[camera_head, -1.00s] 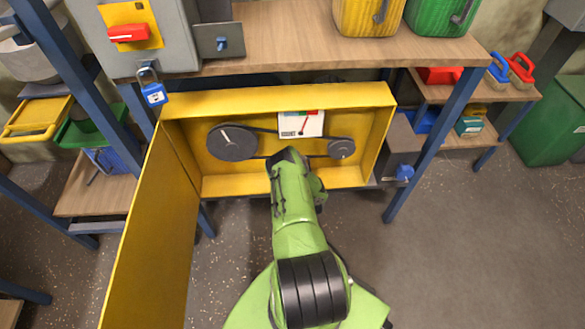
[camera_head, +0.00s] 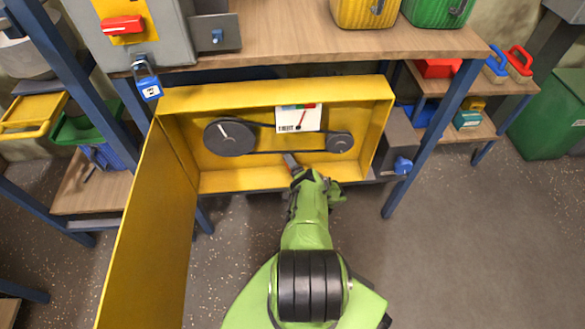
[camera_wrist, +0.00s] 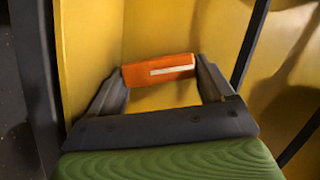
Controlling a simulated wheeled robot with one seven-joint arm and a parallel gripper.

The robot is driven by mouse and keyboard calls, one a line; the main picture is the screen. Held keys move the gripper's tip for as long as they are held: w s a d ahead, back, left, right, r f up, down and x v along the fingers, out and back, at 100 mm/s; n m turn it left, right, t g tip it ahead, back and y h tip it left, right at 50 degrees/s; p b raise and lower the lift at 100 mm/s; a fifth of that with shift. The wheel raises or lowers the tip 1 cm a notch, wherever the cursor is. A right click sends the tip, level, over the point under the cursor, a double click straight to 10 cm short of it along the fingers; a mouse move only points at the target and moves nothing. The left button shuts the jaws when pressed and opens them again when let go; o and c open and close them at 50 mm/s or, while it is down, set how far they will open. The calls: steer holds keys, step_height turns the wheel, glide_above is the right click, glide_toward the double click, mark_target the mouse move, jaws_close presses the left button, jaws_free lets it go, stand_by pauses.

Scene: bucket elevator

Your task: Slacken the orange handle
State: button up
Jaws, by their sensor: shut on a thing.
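The orange handle (camera_wrist: 158,70) is a short orange bar with a white stripe, seen in the wrist view in front of the yellow cabinet's inside. My gripper (camera_wrist: 160,78) is shut on it, with one dark finger at each end of the bar. In the head view my gripper (camera_head: 293,168) reaches into the open yellow cabinet (camera_head: 275,96), below the belt that runs between a large dark pulley (camera_head: 229,138) and a smaller one (camera_head: 340,142). The handle's mounting is hidden. A small gauge card (camera_head: 297,119) with a coloured strip and a red needle sits above the belt.
The cabinet's yellow door (camera_head: 150,230) hangs open on the left. A blue padlock (camera_head: 149,88) hangs above the cabinet's left corner. A wooden bench top (camera_head: 290,50) lies above the cabinet, and a blue bench leg (camera_head: 437,135) stands to its right.

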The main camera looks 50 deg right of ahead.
steer(key=shift+m, duration=0.3)
steer(key=o, duration=0.9)
